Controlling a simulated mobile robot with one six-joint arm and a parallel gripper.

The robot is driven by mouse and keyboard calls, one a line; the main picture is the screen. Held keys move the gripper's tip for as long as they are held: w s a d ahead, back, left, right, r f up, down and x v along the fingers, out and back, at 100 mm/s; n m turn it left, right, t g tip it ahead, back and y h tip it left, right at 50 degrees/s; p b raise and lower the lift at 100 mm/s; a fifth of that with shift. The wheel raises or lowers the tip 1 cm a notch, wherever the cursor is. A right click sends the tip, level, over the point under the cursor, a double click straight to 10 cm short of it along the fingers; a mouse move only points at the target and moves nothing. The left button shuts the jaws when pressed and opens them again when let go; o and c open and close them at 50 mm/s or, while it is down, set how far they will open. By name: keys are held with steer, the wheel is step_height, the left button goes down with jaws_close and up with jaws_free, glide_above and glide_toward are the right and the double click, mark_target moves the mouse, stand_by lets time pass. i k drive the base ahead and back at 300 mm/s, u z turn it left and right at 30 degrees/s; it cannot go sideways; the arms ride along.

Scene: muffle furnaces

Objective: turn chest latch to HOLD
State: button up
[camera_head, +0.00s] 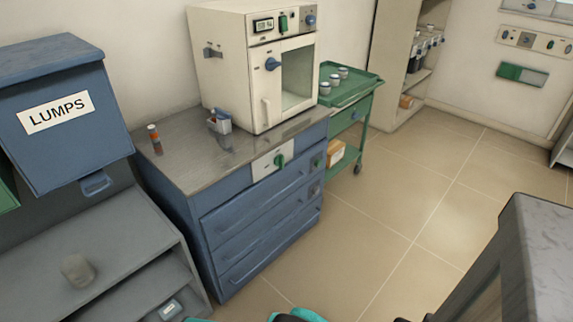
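A blue chest of drawers (250,228) stands against the wall, under a grey worktop. A white plate with a green knob (279,160) is on its upper front; this looks like the chest latch. Marks on the plate are too small to read, so its setting cannot be told. Two small fittings, one green (316,163) and one grey (314,188), sit at the right end of the drawer fronts. The drawers look shut. My gripper is not clearly in view; only teal and black parts, perhaps of my arm, show at the bottom edge.
A cream furnace (222,75) and a small orange-brown bottle (154,136) stand on the worktop. A blue LUMPS bin (60,150) is at left, a green trolley (350,92) behind. A grey-topped unit (546,235) is at right. The tiled floor (390,225) between is clear.

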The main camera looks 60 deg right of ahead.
mark_target(278, 160)
steer(key=u, duration=0.05)
steer(key=k, duration=0.95)
steer(key=z, duration=0.5)
steer(key=i, duration=0.65)
steer(key=u, duration=0.1)
